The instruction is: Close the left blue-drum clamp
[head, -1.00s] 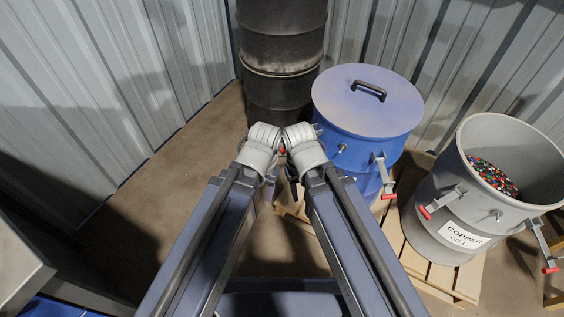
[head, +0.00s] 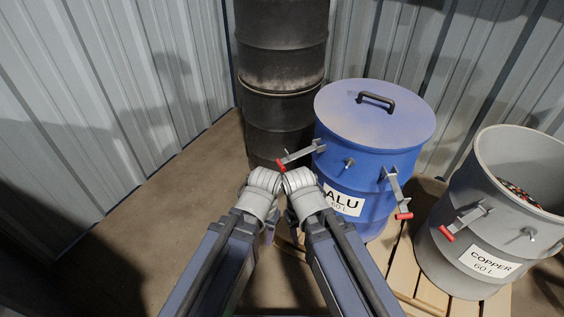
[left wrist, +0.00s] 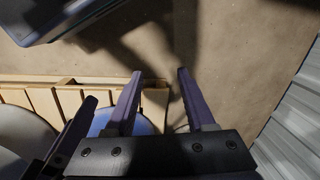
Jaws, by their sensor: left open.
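The blue drum (head: 345,165), labelled ALU, stands right of centre in the head view with its lid on. Its left clamp (head: 303,154) is a grey lever with a red tip, sticking out from the drum's left side. Its right clamp (head: 394,190) hangs outward and down. Part of the blue drum (left wrist: 146,126) shows behind the fingers.
A grey COPPER drum (head: 450,255) with red-tipped clamps stands at the right on a wooden pallet (head: 400,262). A dark drum (head: 283,60) stands behind, at the corrugated wall (head: 90,90). The floor at left is clear.

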